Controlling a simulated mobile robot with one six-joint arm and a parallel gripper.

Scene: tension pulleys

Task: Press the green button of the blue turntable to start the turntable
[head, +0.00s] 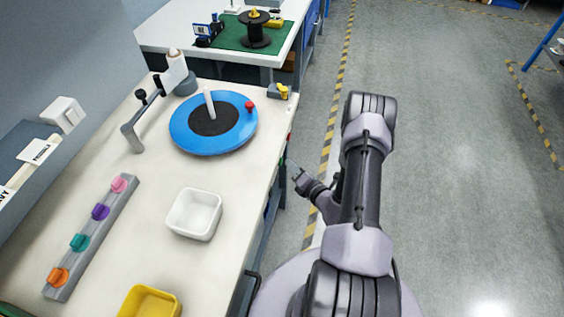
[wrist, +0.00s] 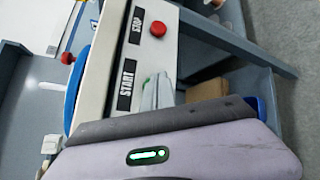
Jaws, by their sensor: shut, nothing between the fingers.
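The blue turntable (head: 183,137) is a round disc with a dark centre and a red knob, lying on the white bench. Its edge shows at the left of the wrist view (wrist: 73,95). In the wrist view, the panel on the bench front has a STOP label (wrist: 136,25) beside a red button (wrist: 158,29) and a START label (wrist: 126,85). My gripper (wrist: 157,91) is shut and empty, its fingertips right beside the START label. The green button is not visible; the fingers cover that spot, and I cannot tell whether they touch it. In the head view my gripper (head: 292,165) is at the bench's right edge.
A white bin (head: 194,214), a yellow bin (head: 150,303) and a grey rack with coloured pieces (head: 92,236) stand on the bench. A bent bracket (head: 132,130) is left of the turntable. Another table (head: 165,39) stands behind.

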